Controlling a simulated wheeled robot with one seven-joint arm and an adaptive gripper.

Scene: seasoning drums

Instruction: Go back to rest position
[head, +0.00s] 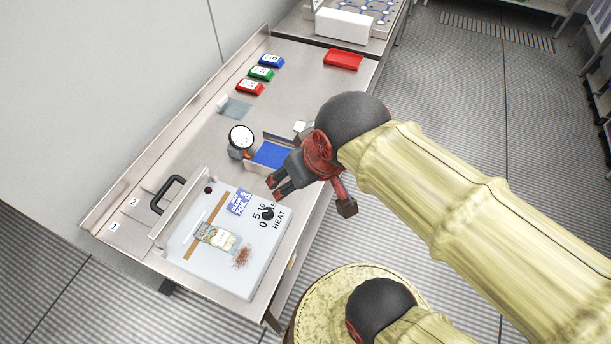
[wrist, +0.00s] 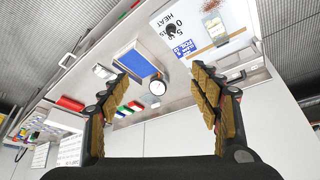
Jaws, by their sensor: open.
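My gripper (head: 276,184) hangs above the steel table (head: 190,150), near the blue-lined box and the white heat panel. In the wrist view its two fingers (wrist: 165,97) are spread wide with nothing between them. The white heat panel (head: 205,263) has a black knob (head: 267,213) and lies at the table's near end. A clear jar or packet (head: 218,237) lies on its side on the panel, beside a patch of reddish-brown powder (head: 242,258). The powder also shows in the wrist view (wrist: 211,5).
A box with a blue inside (head: 270,154) and a round dial (head: 240,138) stand mid-table. Blue (head: 271,61), green (head: 262,73) and red (head: 250,87) blocks line the back edge. A red tray (head: 343,59) sits at the far end. A black handle (head: 167,194) rises beside the panel.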

